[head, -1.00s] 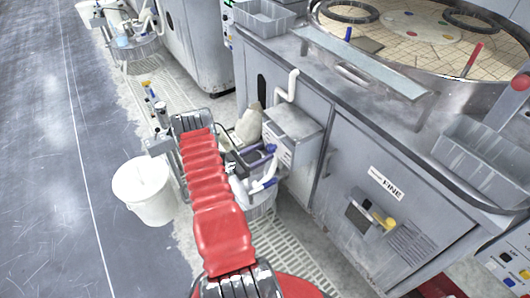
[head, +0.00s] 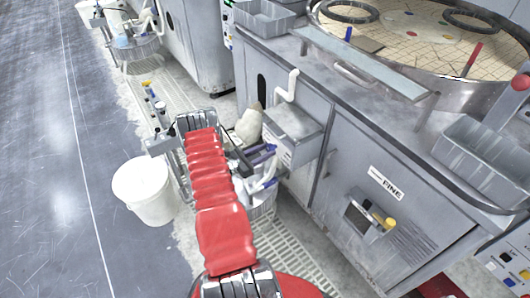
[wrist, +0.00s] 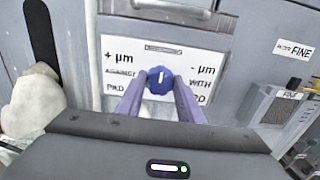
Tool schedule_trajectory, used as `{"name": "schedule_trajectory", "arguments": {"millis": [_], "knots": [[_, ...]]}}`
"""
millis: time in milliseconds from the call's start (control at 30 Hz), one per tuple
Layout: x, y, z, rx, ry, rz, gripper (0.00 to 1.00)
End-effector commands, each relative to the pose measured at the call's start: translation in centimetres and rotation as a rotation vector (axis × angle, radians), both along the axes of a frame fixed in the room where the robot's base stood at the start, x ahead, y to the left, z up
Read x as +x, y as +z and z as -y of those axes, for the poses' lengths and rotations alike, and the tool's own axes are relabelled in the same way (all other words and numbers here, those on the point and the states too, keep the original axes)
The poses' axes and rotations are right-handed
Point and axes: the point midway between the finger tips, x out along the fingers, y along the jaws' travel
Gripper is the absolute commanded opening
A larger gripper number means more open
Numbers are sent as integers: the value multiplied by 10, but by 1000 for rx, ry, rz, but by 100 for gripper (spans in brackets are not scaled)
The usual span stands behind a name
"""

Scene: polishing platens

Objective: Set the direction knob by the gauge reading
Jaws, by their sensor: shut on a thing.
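A blue knob (wrist: 163,80) with a white pointer line sits on a white label plate (wrist: 122,52). The pointer stands about upright, between "+ µm AGAINST PAD" on the left and "- µm WITH PAD" on the right. My gripper (wrist: 161,87) has its two purple fingers shut on the knob, one on each side. The plate is on the front of a grey box (head: 292,125) on the cabinet's side in the head view, where the knob itself cannot be made out. I see no readable gauge in either view.
A cabinet labelled FINE (head: 385,183) stands right of the box, with a holder (head: 362,221) on its door. A pale sack (wrist: 30,103) is at the left in the wrist view. A white bucket (head: 147,190) stands on the floor left of my arm.

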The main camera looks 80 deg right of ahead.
Motion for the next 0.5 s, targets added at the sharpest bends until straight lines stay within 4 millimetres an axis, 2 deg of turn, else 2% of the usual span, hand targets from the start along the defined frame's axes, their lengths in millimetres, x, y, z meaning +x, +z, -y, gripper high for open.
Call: {"name": "schedule_trajectory", "arguments": {"millis": [67, 100, 500], "knots": [[1, 0, 1, -1, 2, 1, 13], [1, 1, -6, 1, 3, -1, 11], [0, 0, 0, -40, 1, 46, 11]]}}
